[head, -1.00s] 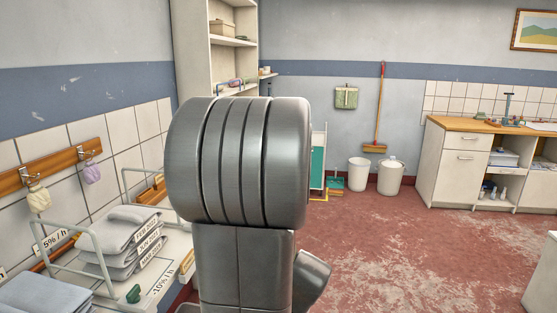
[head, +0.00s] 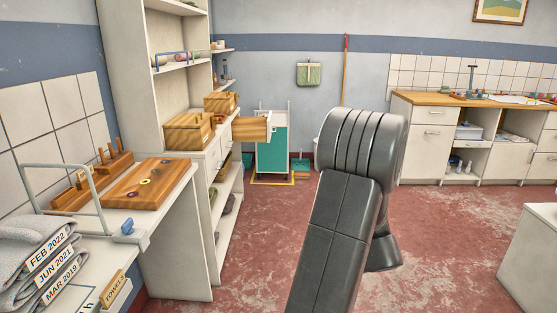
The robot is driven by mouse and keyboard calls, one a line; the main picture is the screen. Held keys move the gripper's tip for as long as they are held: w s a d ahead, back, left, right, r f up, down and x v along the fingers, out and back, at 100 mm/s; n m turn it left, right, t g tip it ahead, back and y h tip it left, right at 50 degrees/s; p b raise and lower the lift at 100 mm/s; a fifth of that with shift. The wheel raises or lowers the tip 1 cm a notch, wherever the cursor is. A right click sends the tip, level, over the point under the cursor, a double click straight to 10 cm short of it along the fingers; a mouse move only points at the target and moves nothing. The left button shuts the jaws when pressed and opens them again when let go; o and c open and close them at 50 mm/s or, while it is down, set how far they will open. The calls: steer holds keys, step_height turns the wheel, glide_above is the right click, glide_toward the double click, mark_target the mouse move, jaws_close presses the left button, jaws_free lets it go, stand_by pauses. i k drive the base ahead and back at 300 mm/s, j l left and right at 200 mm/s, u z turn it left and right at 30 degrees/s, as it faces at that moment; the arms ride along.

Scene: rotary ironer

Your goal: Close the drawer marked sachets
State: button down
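A drawer with a wooden front (head: 251,129) stands pulled out from the white shelf unit (head: 222,146), left of the picture's middle in the head view. No marking on it can be read from here, so I cannot tell whether it is the sachets drawer. My grey arm rises in front, right of the middle, apart from the drawer in the picture. My gripper cannot be made out.
Wooden boxes (head: 190,131) stand on the unit's counter. A teal-fronted trolley (head: 271,148) stands behind the open drawer. A table with folded towels (head: 40,255) and a wooden board (head: 148,184) is at the near left. The red floor (head: 245,250) between table and arm is clear.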

mark_target(246, 129)
steer(key=i+z, duration=0.25)
steer(key=i, duration=2.3)
steer(key=i+l+u, duration=0.1)
steer(key=i, duration=0.75)
steer(key=i+l+u, duration=0.15)
steer(key=i+u, duration=0.15)
steer(key=i, duration=0.25)
steer(key=i+l+u, duration=0.3)
steer(key=i, duration=0.2)
